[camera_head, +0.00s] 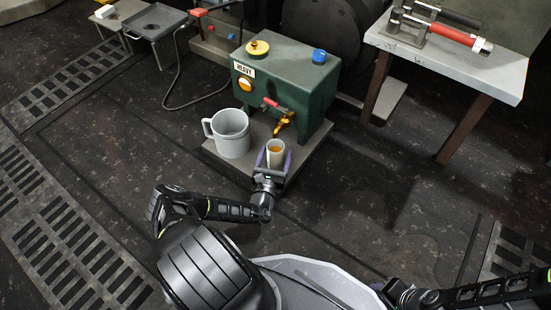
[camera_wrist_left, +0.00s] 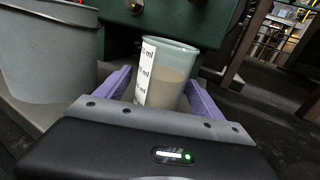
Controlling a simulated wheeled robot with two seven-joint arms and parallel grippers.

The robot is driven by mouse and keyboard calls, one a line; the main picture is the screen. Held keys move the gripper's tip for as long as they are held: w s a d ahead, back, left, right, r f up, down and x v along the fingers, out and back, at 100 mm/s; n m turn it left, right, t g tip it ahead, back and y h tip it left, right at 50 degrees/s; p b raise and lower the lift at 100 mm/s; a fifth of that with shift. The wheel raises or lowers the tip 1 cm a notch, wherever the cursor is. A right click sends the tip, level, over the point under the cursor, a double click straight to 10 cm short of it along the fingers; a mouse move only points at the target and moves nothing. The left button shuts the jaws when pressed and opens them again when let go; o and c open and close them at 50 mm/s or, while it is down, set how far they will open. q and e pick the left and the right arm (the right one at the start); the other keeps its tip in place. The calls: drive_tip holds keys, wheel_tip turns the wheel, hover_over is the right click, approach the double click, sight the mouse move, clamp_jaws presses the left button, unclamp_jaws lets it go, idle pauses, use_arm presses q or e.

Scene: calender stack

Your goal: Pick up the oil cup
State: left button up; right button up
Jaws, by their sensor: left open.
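The oil cup (camera_head: 275,150) is a small pale cup with amber liquid in it, standing upright on the grey base below the tap of the green tank. In the left wrist view the cup (camera_wrist_left: 170,70) shows a white strip with ml marks. My left gripper (camera_head: 272,158) is open, with its purple fingers on either side of the cup. In the left wrist view the fingers (camera_wrist_left: 163,92) flank the cup; whether they touch it I cannot tell. Part of my right arm shows at the lower right, but its gripper is out of view.
A large grey mug (camera_head: 231,133) stands left of the cup, also in the left wrist view (camera_wrist_left: 45,55). The green tank (camera_head: 285,85), labelled HEAVY, with its yellow tap (camera_head: 284,122), is right behind the cup. A table (camera_head: 450,55) stands at right. The floor right of the base is clear.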

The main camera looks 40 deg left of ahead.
use_arm(q)
drive_tip(key=shift+c, duration=0.4)
clamp_jaws()
idle(0.6)
drive_tip(key=shift+r+p, duration=0.3)
drive_tip(key=shift+r, duration=0.05)
use_arm(e)
drive_tip(key=shift+d+r, duration=0.1)
drive_tip(key=shift+r, duration=0.2)
